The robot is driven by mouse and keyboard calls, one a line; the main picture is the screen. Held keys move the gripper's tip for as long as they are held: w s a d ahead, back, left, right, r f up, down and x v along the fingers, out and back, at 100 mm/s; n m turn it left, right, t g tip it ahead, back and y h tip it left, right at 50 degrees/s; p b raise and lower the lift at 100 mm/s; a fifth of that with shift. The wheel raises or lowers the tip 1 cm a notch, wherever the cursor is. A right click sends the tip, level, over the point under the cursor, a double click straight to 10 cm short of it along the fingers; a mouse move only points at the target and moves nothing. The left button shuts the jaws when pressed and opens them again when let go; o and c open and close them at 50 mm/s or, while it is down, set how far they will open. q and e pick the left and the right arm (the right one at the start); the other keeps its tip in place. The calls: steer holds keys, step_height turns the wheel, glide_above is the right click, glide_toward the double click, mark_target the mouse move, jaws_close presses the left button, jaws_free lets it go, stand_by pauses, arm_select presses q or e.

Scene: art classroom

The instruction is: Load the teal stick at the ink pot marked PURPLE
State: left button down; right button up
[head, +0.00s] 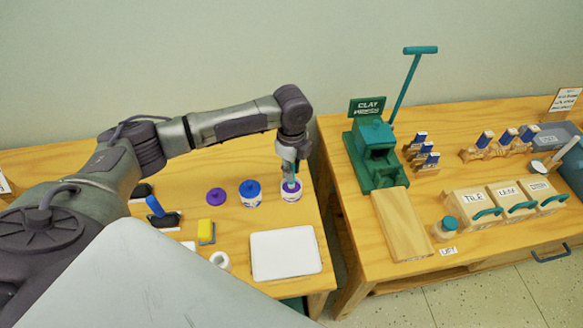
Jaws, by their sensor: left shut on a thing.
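My left gripper (289,167) points down over the right part of the left table and is shut on the teal stick (291,183). The stick's lower end is at the mouth of an open white pot (298,200) with purple inside. I cannot tell how deep the stick reaches. The writing on this pot is too small to read. A purple lid (216,196) lies on the table to the left. My right gripper is not in view.
A blue-lidded pot (250,192) stands just left of the open pot. A white tray (285,254) lies in front. A yellow sponge-like block (206,230) and a white ring (220,261) are further left. A gap separates the right table (350,240), which holds a green clay press (375,150).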

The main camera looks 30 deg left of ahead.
arm_select(q)
steer(key=shift+f, duration=0.1)
steer(key=shift+f, duration=0.45)
stand_by(0.5)
stand_by(0.9)
steer(key=shift+s+f, duration=0.1)
stand_by(1.2)
step_height(320, 180, up, 7)
steer(key=p, duration=0.8)
stand_by(0.5)
steer(key=shift+d, duration=0.1)
